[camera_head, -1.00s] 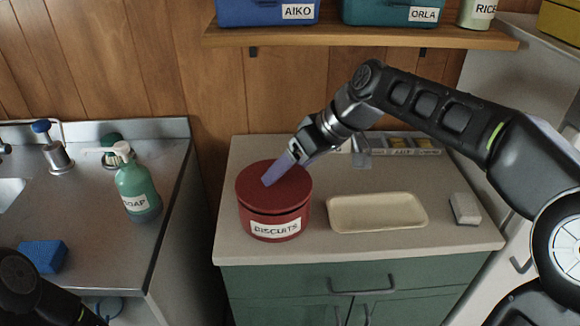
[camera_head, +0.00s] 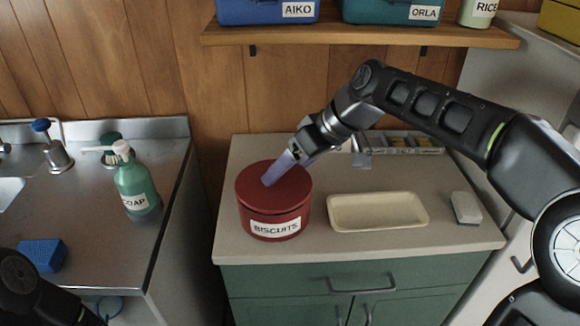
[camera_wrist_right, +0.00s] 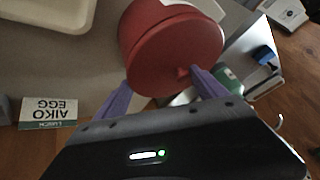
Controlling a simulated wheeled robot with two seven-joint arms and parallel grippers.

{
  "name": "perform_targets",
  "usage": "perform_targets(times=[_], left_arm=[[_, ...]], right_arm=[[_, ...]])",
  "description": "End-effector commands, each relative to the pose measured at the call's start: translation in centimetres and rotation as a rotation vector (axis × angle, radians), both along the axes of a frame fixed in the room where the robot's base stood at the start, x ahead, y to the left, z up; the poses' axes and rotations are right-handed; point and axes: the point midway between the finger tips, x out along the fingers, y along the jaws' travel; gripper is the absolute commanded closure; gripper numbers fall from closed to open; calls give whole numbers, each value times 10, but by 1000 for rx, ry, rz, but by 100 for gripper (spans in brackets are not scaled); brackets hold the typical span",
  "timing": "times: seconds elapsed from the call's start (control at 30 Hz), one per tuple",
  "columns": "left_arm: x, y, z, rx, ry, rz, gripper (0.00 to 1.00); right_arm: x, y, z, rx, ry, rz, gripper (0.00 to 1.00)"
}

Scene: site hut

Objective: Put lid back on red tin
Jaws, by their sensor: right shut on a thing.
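The red tin (camera_head: 275,226) with a BISCUITS label stands upright near the left end of the counter. Its red lid (camera_head: 252,184) sits on top, looking level and seated, with only a thin seam below it. My right gripper (camera_head: 268,182) reaches down from the upper right and is shut on the lid at its top. In the right wrist view the fingers (camera_wrist_right: 158,80) lie either side of the near part of the lid (camera_wrist_right: 175,50), by a small red knob. Their exact contact is partly hidden. My left gripper is out of view.
A cream tray (camera_head: 378,226) lies right of the tin, and a small pale block (camera_head: 465,208) lies further right. A rack of packets (camera_head: 400,146) stands behind. A shelf (camera_head: 360,37) with boxes hangs above. Left are a soap bottle (camera_head: 137,184) and blue sponge (camera_head: 42,255).

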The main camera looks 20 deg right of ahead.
Motion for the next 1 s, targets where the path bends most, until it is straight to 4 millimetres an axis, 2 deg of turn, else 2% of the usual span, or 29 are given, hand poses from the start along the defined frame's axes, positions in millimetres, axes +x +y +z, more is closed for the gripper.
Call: perform_targets(times=[0.1, 0.13, 0.33, 0.77, 1.0], left_arm=[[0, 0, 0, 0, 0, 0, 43], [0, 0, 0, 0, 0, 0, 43], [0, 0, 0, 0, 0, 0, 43], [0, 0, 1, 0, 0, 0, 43], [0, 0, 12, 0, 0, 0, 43]], right_arm=[[0, 1, 0, 0, 1, 1, 64], [0, 1, 0, 0, 1, 1, 17], [0, 1, 0, 1, 0, 1, 1], [0, 0, 1, 0, 0, 0, 0], [0, 0, 15, 0, 0, 0, 0]])
